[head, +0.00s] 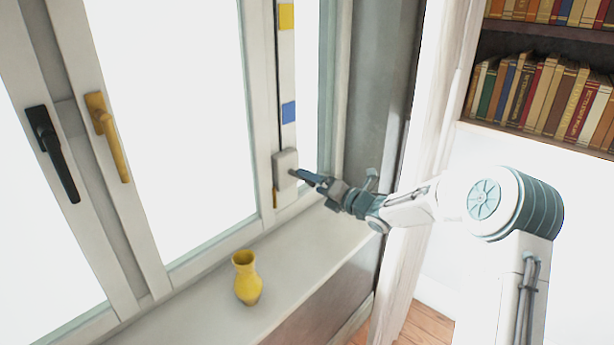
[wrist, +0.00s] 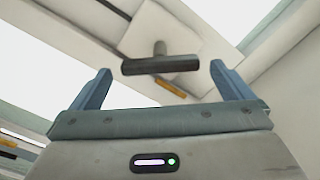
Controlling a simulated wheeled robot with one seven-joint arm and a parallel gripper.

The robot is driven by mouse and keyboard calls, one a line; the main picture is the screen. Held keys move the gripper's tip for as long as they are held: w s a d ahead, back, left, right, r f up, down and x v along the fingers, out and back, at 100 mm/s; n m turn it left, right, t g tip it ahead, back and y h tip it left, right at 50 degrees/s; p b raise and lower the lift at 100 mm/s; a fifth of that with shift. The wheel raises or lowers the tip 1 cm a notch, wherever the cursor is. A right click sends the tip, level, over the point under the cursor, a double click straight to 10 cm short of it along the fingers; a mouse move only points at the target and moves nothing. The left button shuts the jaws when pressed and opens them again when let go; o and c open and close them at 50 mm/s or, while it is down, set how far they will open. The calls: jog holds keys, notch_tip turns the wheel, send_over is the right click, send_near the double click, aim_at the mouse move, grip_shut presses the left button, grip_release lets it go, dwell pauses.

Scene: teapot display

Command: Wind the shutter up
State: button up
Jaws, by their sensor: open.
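A pale winder box (head: 286,168) sits low on the window frame; it also shows at the top of the wrist view (wrist: 150,25). A dark T-shaped handle (wrist: 160,66) stands out from it on a short stem. My gripper (head: 299,175) is in front of the box. In the wrist view its blue fingers are apart, one on each side of the handle's bar, with gaps at both ends. A strip above the box carries a blue square (head: 288,112) and a yellow square (head: 286,16). The panes are bright, and I cannot make out the shutter.
A yellow vase (head: 246,278) stands on the sill (head: 300,250), left of and below my gripper. A black window handle (head: 53,153) and a yellow one (head: 107,136) are at the left. A bookshelf (head: 545,130) is at the right. The sill between vase and arm is clear.

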aim_at(307, 183)
jog(key=shift+p+x, duration=0.3)
jog(key=shift+x, duration=1.5)
jog(key=c, duration=0.9)
jog(key=shift+o, duration=0.2)
jog(key=shift+f+m+b, duration=0.1)
jog(key=shift+m+b, duration=0.2)
jog(key=shift+b, duration=0.05)
